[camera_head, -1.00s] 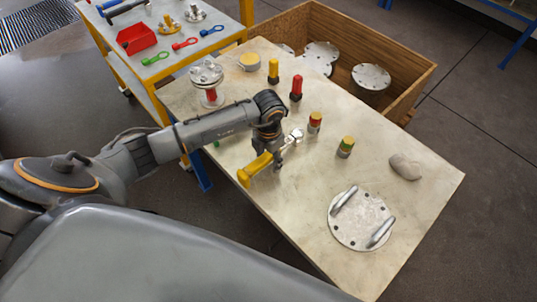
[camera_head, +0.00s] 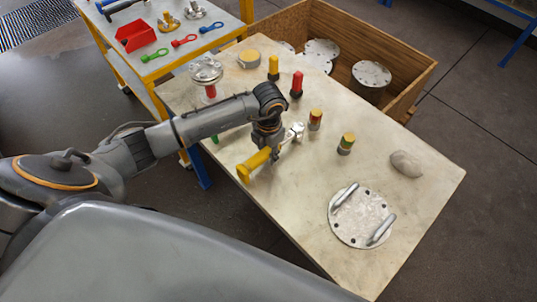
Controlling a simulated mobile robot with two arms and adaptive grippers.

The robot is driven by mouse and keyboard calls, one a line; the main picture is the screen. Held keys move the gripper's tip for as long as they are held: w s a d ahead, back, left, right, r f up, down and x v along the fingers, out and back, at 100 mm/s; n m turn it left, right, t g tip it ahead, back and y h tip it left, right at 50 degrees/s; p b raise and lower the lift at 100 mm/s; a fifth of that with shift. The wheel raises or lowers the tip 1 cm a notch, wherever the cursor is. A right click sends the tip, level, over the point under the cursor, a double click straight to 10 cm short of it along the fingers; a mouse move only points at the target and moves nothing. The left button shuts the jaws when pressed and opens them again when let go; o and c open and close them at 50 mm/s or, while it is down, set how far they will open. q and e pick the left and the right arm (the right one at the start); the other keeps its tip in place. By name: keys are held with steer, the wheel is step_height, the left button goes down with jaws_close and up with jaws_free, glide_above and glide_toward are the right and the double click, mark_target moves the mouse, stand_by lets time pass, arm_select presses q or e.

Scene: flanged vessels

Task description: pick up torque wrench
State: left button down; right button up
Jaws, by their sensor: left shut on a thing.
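The torque wrench (camera_head: 255,164) has a thick yellow handle and a silver head that shows to the right of my left gripper. My left gripper (camera_head: 270,149) points down over the table and is shut on the wrench, around its middle between handle and head. The wrench lies across the gripper, handle toward the lower left. Whether it touches the table is hard to tell. My right gripper is not in view.
The pale table (camera_head: 290,225) bears a flange with two handles (camera_head: 361,217), a grey stone-like lump (camera_head: 406,164), several small coloured cylinders and a flanged vessel (camera_head: 207,75). A wooden crate (camera_head: 405,98) stands behind. A tool cart (camera_head: 170,60) stands at upper left. The table's front is clear.

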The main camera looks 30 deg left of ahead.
mark_target(257, 163)
arm_select(q)
steer(key=s+r, duration=0.2)
steer(key=s+r+b, duration=0.1)
steer(key=r, duration=0.2)
steer(key=s+r+b, duration=0.1)
steer(key=s+r, duration=0.1)
steer(key=r, duration=0.1)
steer(key=shift+s+a, duration=0.25)
steer(key=shift+s, duration=0.05)
steer(key=s+r+b, duration=0.2)
steer(key=s+r, duration=0.2)
steer(key=s, duration=0.4)
steer(key=shift+s+a, duration=0.2)
steer(key=shift+a, duration=0.1)
